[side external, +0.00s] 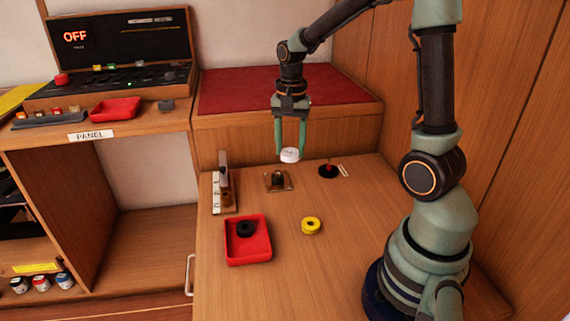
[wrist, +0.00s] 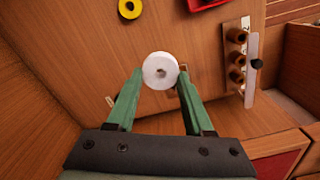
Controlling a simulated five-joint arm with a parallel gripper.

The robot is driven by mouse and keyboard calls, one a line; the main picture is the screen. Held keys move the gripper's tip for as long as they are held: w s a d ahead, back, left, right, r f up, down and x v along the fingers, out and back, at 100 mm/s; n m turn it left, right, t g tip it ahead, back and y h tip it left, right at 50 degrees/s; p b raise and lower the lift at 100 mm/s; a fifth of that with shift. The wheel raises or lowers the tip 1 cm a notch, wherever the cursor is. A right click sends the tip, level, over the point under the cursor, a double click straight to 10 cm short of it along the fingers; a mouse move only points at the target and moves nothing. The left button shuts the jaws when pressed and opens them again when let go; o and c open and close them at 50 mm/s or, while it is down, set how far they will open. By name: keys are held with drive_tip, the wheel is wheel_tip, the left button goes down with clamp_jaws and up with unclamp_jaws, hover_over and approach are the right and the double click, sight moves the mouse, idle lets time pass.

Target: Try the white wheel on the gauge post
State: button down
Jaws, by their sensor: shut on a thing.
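The white wheel (side external: 289,155) is between the fingertips of my gripper (side external: 290,147), which is shut on it and holds it above the table. In the wrist view the wheel (wrist: 157,67) shows its round face and a small dark centre hole. Below it and slightly left in the side view, a short dark post (side external: 277,178) stands on a square brown base. To the right, a red-tipped post (side external: 328,166) stands on a black disc beside a pale label. I cannot tell which is the gauge post. The wheel is apart from both.
A yellow ring (side external: 311,226) lies on the open table. A red tray (side external: 263,256) holds a black ring (side external: 245,228). An upright rack (side external: 222,185) stands at the table's left. A raised step with a red top (side external: 280,88) is behind, and a wood wall at right.

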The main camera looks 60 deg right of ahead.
sight(291, 149)
wheel_tip(291, 149, up, 4)
drive_tip(key=shift+d+r, duration=0.1)
drive_tip(key=shift+d, duration=0.2)
drive_tip(key=d+f+m, duration=0.2)
drive_tip(key=d+f, duration=0.1)
drive_tip(key=d, duration=0.3)
drive_tip(key=s+d+f+m, duration=0.1)
drive_tip(key=d+f+m, duration=0.1)
drive_tip(key=d, duration=0.4)
drive_tip(key=s+d+f+m, duration=0.1)
drive_tip(key=d+f, duration=0.3)
drive_tip(key=d, duration=0.3)
drive_tip(key=shift+m, duration=0.4)
drive_tip(key=shift+d+f, duration=0.25)
drive_tip(key=shift+f, duration=2.05)
drive_tip(key=shift+f, duration=1.4)
drive_tip(key=shift+c, duration=1)
unclamp_jaws()
